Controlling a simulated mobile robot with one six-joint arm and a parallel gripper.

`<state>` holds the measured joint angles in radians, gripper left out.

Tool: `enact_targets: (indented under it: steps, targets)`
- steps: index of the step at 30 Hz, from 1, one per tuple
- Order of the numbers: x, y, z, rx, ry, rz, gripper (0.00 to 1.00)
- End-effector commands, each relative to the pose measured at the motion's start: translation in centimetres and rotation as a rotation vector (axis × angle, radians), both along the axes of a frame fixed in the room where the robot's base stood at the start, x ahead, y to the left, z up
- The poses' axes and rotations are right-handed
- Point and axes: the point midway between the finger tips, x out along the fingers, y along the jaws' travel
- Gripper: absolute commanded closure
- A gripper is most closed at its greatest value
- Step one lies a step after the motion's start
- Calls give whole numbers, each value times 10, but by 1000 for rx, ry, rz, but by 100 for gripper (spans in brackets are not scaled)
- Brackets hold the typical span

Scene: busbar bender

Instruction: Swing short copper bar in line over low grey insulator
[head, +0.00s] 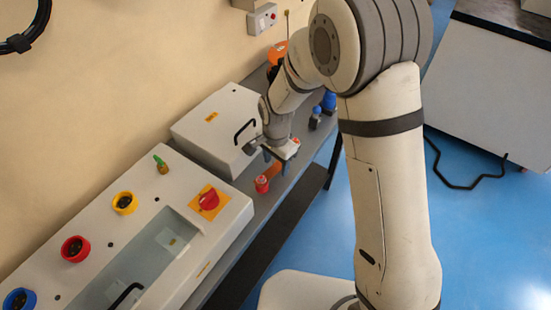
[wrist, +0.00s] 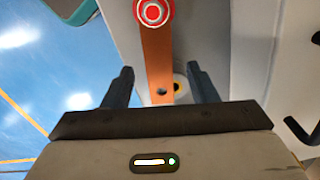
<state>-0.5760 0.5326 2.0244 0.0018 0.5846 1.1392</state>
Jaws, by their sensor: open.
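The short copper bar (wrist: 157,55) runs away from my gripper in the wrist view, with a dark hole near its near end. Its far end meets a red insulator with white rings (wrist: 153,12). My gripper (wrist: 160,80) is open, one finger on each side of the bar, with gaps to both. In the head view my gripper (head: 283,153) is over the bench and the bar (head: 274,169) shows partly below it. The red insulator (head: 262,184) stands at the bench's front.
A white box with a black handle (head: 215,130) stands behind my gripper. A control panel with a red knob (head: 209,199) is at front left. Blue-topped pieces (head: 328,101) stand farther right on the grey bench. Blue floor (head: 480,215) is open beyond my arm.

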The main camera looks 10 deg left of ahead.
Motion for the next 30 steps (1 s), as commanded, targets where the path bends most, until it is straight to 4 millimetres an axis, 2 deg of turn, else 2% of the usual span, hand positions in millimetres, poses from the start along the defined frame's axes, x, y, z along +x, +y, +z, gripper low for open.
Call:
enact_targets:
  steps: [2,19,30]
  targets:
    - [0,0,0,0,0,0,51]
    - [0,-1,0,0,0,-1,98]
    - [5,5,0,0,0,109,100]
